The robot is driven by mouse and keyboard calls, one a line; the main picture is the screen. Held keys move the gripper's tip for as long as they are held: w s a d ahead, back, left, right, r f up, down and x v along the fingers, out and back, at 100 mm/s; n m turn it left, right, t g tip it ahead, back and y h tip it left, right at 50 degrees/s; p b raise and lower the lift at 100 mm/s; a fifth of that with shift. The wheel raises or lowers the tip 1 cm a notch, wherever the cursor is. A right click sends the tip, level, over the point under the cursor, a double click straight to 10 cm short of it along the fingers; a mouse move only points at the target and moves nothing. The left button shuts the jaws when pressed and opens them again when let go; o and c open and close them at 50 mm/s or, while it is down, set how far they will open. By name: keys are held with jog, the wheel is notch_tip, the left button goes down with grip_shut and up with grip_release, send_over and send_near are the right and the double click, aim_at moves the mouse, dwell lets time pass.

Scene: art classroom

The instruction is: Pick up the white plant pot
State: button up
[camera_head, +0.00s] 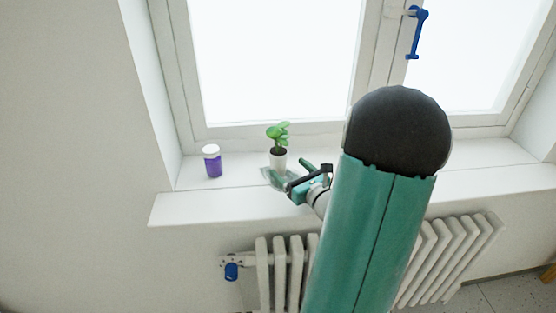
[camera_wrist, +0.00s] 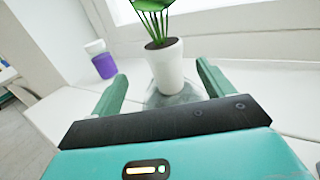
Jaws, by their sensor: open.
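The white plant pot (camera_head: 278,161) with dark soil and a green plant stands upright on the window sill. In the wrist view the pot (camera_wrist: 168,68) is just ahead of and between the fingertips of my gripper (camera_wrist: 162,82). My gripper is open, with one finger on each side and a visible gap to the pot. In the head view my gripper (camera_head: 288,179) is at the sill, close to the pot on its front right. A clear, glassy dish or base (camera_wrist: 172,97) shows under the pot, partly hidden by my gripper body.
A purple jar with a white lid (camera_head: 212,162) stands on the sill left of the pot. The window frame (camera_head: 240,129) is close behind. The sill between jar and pot is clear.

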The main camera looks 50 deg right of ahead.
aim_at(275, 153)
jog(key=x, duration=0.9)
jog(key=shift+w+d, duration=0.2)
jog(key=shift+d, duration=0.2)
jog(key=c, duration=1.2)
